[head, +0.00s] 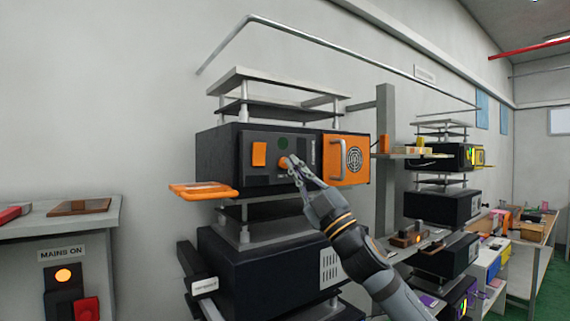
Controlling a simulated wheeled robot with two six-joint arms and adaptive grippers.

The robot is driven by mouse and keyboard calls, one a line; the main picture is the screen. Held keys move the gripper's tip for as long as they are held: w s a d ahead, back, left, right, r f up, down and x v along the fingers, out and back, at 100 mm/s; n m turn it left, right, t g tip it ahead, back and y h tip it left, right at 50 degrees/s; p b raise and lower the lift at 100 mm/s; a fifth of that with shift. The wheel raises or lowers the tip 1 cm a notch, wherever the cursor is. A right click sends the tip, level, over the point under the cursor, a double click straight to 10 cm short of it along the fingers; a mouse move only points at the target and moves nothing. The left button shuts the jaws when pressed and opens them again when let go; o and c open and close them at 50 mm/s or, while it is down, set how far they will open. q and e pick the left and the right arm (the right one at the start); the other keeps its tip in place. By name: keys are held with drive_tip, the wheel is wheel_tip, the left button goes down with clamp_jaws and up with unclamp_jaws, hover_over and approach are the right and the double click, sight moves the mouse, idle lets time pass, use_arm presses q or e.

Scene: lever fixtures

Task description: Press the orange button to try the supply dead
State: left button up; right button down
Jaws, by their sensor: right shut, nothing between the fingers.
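A black box unit (218,158) on a stacked rack has a dark front panel. The panel carries an orange rectangular piece (259,154), a dark green round spot (283,143) and, below that, a small round orange button (283,162). My right gripper (292,163) reaches up from the lower right, shut and empty. Its fingertips are at the orange button and partly cover it. I cannot tell whether they touch it. My left gripper is not in view.
An orange handle (204,191) juts out at the unit's lower left, and an orange vented panel (347,159) fills its right side. A grey cabinet at left has a MAINS ON label (62,254), a lit orange lamp (63,276) and a red switch (86,309).

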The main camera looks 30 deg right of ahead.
idle(0.9)
drive_tip(key=shift+w+p, duration=0.45)
drive_tip(key=shift+p, duration=0.15)
drive_tip(key=shift+w+p, duration=0.35)
drive_tip(key=shift+p, duration=0.3)
idle(0.4)
idle(0.4)
drive_tip(key=shift+s+f+b, duration=0.15)
drive_tip(key=shift+s+b, duration=0.2)
drive_tip(key=shift+b, duration=0.45)
drive_tip(key=shift+s+b, duration=0.45)
